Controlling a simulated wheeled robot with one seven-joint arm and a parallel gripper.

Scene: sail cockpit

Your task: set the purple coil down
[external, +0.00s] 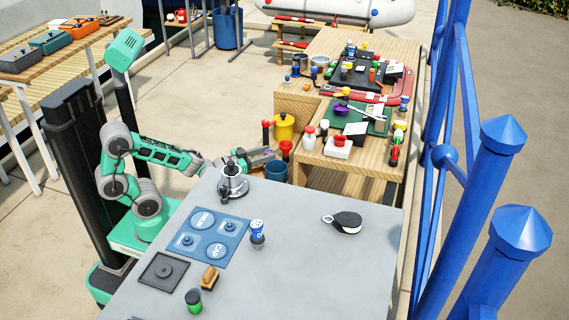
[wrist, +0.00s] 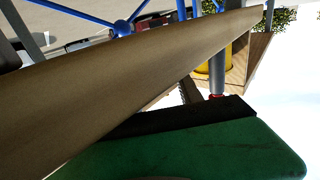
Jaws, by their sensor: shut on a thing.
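My gripper (external: 262,156) is out over the gap between the grey table and the wooden bench. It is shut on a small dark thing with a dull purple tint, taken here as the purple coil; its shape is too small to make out. In the wrist view a broad brown surface crosses close to the lens, and a green slab with a black edge fills the bottom. I cannot tell clearly what either is, and no plain purple shows there. A separate small purple item (external: 341,103) lies by the green mat (external: 372,124) on the bench.
The grey table (external: 330,265) holds a winch (external: 233,182), a blue marked mat (external: 212,236), a blue-topped container (external: 257,233) and a black-and-white item (external: 344,221). A blue bucket (external: 276,170) and a yellow pot (external: 284,127) stand near my gripper. The table's right side is mostly clear.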

